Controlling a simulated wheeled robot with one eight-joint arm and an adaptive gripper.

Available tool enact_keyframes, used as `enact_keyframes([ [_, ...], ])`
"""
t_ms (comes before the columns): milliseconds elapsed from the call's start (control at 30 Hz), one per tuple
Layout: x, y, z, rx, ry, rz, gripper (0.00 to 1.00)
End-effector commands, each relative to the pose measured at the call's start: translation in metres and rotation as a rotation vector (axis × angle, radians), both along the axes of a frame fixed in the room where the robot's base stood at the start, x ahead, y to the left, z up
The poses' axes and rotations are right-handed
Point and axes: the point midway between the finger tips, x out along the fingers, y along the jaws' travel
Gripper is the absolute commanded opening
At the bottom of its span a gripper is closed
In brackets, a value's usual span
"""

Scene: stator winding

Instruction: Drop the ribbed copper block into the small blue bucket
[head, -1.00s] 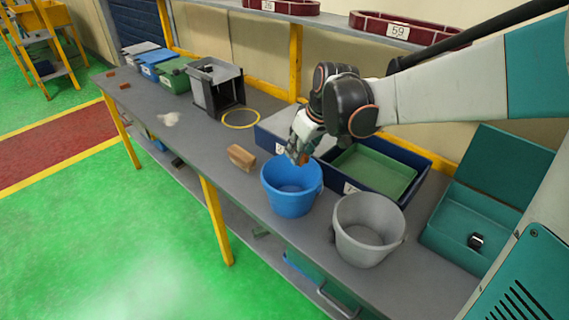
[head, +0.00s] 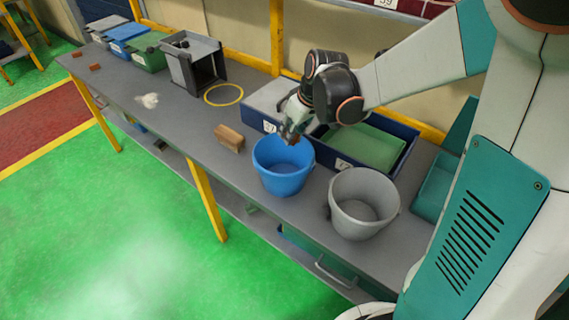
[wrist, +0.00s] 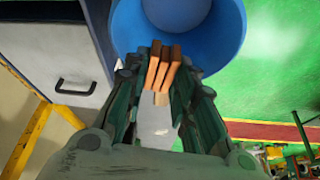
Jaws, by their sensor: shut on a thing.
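My gripper (wrist: 162,95) is shut on the ribbed copper block (wrist: 163,65), whose orange-brown ribs stick out between the fingertips in the wrist view. In the head view, my gripper (head: 291,138) is over the far rim of the small blue bucket, and the block is hard to make out there. The blue bucket (head: 283,178) stands upright on the grey bench, and no contents show inside it. It also appears in the wrist view (wrist: 234,45), just beyond the block.
A grey bucket (head: 362,212) stands right of the blue one. A brown block (head: 229,138) lies to its left. A blue bin with a green tray (head: 365,148) is behind. A yellow ring (head: 224,102) and a dark open box (head: 193,65) are farther left on the bench (head: 180,125).

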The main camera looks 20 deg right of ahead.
Motion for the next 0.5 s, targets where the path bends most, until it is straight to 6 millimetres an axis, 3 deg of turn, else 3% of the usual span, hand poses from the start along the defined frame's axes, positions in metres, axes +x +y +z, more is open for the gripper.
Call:
enact_keyframes([
  [300,0.0,0.0,-0.039,0.0,0.0,0.0,0.0],
  [500,0.0,0.0,-0.046,0.0,0.0,0.0,0.0],
])
